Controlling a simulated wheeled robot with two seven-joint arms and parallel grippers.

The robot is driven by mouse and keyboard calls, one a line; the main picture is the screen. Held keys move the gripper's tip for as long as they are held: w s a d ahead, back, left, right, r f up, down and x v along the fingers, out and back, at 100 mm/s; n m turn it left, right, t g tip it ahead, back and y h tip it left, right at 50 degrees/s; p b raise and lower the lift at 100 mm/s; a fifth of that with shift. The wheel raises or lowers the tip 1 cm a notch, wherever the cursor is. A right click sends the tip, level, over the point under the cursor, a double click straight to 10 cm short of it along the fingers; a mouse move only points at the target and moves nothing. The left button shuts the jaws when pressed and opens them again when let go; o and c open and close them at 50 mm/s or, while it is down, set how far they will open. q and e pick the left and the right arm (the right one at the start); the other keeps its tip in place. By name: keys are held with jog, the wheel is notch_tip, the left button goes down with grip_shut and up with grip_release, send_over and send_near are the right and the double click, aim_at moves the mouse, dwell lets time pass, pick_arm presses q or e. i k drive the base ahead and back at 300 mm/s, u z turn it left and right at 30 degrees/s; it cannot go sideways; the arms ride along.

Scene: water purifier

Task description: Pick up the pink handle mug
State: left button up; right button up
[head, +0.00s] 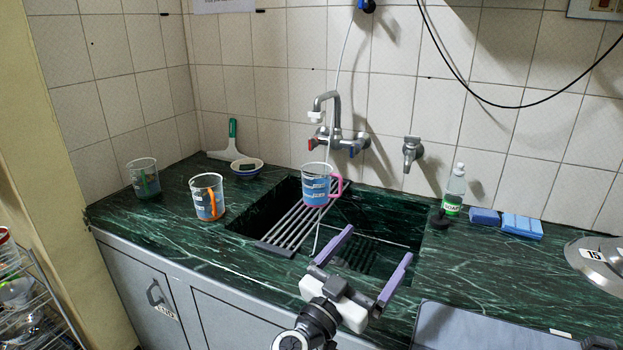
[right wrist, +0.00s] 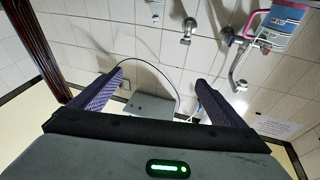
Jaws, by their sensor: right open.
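The pink handle mug (head: 316,188) is a clear cup with blue and white markings. It stands on the metal rack over the sink, its pink handle (head: 338,186) towards the right. In the right wrist view the mug (right wrist: 288,20) is at the top right, partly cut off, with its handle outside my fingers. My right gripper (head: 379,243) is open and empty over the front of the sink, nearer than the mug and to its right. Its two purple fingers also show in the right wrist view (right wrist: 160,79). My left gripper is not in view.
The tap (head: 328,120) rises behind the mug. A soap bottle (head: 455,190), blue sponges (head: 521,226) and a metal lid (head: 598,256) lie to the right.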

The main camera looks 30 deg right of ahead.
aim_at(317, 177)
jog(key=i, duration=1.3)
